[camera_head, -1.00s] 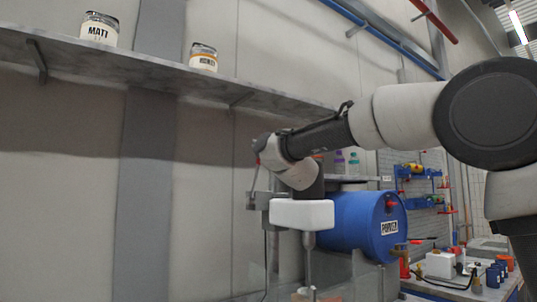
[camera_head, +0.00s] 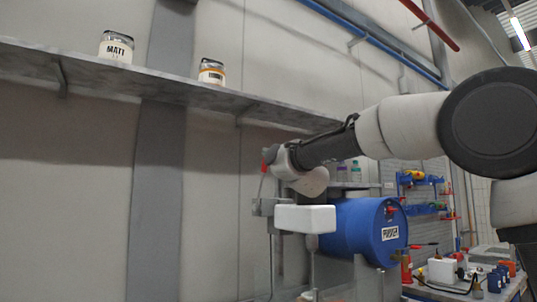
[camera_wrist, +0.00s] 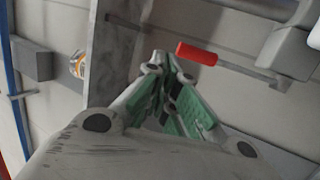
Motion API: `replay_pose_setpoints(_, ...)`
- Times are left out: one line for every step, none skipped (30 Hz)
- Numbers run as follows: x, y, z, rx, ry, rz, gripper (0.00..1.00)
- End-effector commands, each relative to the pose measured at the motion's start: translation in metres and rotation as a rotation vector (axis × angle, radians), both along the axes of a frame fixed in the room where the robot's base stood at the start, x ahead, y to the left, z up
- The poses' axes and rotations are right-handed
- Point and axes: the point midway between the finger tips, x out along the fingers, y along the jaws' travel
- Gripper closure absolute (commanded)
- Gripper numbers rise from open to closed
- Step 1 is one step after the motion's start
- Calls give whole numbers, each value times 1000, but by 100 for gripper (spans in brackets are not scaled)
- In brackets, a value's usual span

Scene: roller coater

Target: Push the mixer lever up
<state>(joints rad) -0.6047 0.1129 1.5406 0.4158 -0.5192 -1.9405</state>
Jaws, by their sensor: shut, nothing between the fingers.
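The mixer (camera_head: 305,218) has a white head and stands in front of a blue drum in the head view. Its lever rises from the grey bracket at its left and ends in a red handle (camera_head: 268,153). In the wrist view, the lever's red handle (camera_wrist: 197,54) lies just right of my fingertips, with its thin rod running right to the grey mount. My gripper (camera_wrist: 165,62) is shut and empty, with green pads on its fingers. The fingertips look close beside the handle; I cannot tell whether they touch.
A grey shelf (camera_head: 150,85) with two paint cans runs along the wall above the mixer. A bench with bottles and tools is at the far right. The wall left of the lever is clear.

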Motion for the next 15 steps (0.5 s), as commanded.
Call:
replay_pose_setpoints(-7, -3, 1, 1, -2, 1, 100)
replay_pose_setpoints(-11, -4, 0, 1, -2, 1, 100)
replay_pose_setpoints(-16, -6, 0, 2, -2, 0, 100)
replay_pose_setpoints(-19, -8, -1, 2, -2, 0, 100)
replay_pose_setpoints(-23, -10, -2, 2, -2, 0, 100)
replay_pose_setpoints(-29, -12, -2, 2, -2, 0, 100)
replay_pose_setpoints(-33, -14, -3, 2, -2, 0, 100)
replay_pose_setpoints(-38, -16, -4, 1, -2, 0, 100)
replay_pose_setpoints(-44, -19, -5, 1, -3, 0, 100)
replay_pose_setpoints(-49, -20, -6, 1, -2, 0, 100)
replay_pose_setpoints(-54, -22, -6, 1, -4, 1, 100)
replay_pose_setpoints(-60, -25, -7, 1, -3, 1, 100)
replay_pose_setpoints(-64, -27, -8, 1, -4, 1, 100)
replay_pose_setpoints(-68, -28, -9, 1, -3, 1, 100)
replay_pose_setpoints(-73, -30, -10, 1, -3, 1, 100)
